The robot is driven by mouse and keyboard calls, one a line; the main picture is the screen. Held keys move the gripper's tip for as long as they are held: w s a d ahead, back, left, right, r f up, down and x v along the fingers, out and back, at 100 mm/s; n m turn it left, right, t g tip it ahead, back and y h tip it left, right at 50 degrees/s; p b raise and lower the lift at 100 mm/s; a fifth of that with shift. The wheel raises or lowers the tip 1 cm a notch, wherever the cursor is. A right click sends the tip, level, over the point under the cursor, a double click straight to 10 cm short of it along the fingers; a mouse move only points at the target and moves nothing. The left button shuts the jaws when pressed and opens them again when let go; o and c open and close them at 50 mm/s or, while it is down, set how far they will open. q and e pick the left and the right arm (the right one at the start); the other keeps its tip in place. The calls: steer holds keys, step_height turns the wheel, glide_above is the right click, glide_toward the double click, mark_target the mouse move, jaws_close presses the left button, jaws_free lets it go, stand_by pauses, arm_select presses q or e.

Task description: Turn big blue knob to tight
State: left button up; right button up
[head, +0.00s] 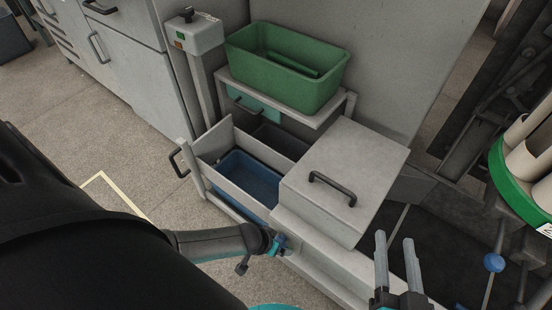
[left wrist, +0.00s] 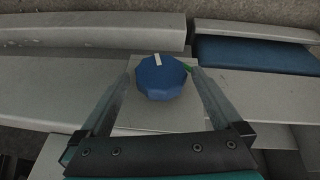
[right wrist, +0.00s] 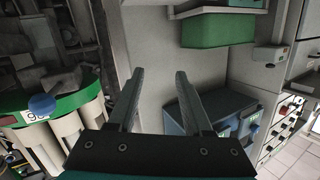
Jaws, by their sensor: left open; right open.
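The big blue knob (left wrist: 160,82) shows in the left wrist view on a grey block (left wrist: 135,118). A white mark lies on its far part, and a green mark (left wrist: 189,68) sits at its right edge. My left gripper (left wrist: 161,74) is open with one finger on each side of the knob; I cannot tell whether either touches it. My right gripper (head: 396,237) is open and empty at the lower right in the head view, and also in the right wrist view (right wrist: 160,72).
A green bin (head: 285,68) stands on a shelf above an open drawer with a blue tray (head: 247,178). A grey lid with a black handle (head: 332,188) is beside it. A small blue ball knob (head: 493,262) and a green carousel with white cones (head: 510,175) are at right.

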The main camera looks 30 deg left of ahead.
arm_select(q)
steer(key=shift+w+f, duration=0.15)
steer(key=shift+f, duration=0.2)
arm_select(e)
steer(key=shift+s+a+r+t, duration=0.25)
steer(key=shift+r+t, duration=0.1)
steer(key=shift+t, duration=0.25)
arm_select(q)
steer(key=shift+c, duration=0.2)
